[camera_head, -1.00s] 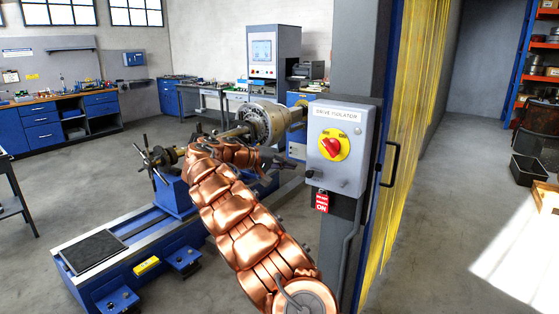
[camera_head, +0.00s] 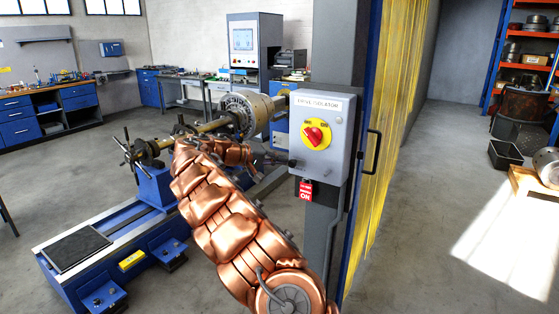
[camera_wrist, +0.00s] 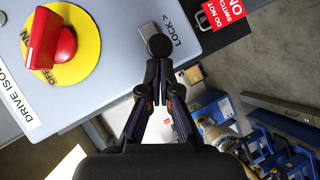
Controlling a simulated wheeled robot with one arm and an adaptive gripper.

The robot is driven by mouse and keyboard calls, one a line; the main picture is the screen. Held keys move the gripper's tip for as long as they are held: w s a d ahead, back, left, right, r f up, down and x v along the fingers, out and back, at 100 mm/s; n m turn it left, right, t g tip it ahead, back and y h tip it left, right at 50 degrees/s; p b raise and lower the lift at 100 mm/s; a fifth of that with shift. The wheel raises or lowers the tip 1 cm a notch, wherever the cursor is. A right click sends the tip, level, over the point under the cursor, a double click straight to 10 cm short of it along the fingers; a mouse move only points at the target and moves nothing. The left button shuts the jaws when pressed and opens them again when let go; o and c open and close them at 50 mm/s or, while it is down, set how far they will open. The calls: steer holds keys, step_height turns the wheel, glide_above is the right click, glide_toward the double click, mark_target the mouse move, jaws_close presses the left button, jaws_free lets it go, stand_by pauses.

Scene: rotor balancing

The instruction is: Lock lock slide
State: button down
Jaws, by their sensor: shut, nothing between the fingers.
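The grey drive isolator box (camera_head: 339,140) hangs on a dark column, with a red rotary switch (camera_head: 314,135) on a yellow disc. In the wrist view the red switch (camera_wrist: 52,48) is at the upper left. A grey plate marked LOCK with an arrow (camera_wrist: 174,32) lies at the box's lower edge. A black round knob (camera_wrist: 149,30), which looks like the lock slide's, is beside it and partly covers it. My gripper (camera_wrist: 154,90) is shut and empty, its tips close to the knob. I cannot tell if they touch.
A red warning tag (camera_head: 305,190) hangs below the box; it also shows in the wrist view (camera_wrist: 222,10). The blue balancing machine (camera_head: 125,245) with its rotor (camera_head: 245,112) stands to the left. Yellow curtain strips (camera_head: 387,120) are right of the column.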

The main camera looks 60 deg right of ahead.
mark_target(303, 163)
steer(key=shift+s+f+b, duration=0.1)
steer(key=shift+s+b, duration=1.15)
steer(key=shift+s, duration=0.2)
steer(key=shift+s+d, duration=0.1)
steer(key=shift+s, duration=0.3)
steer(key=shift+w+r, duration=0.35)
steer(key=shift+w, duration=0.15)
steer(key=w+d+b+v, duration=0.1)
steer(key=v, duration=1.1)
steer(key=shift+w+r, duration=0.35)
steer(key=shift+r, duration=0.1)
steer(key=shift+a, duration=0.2)
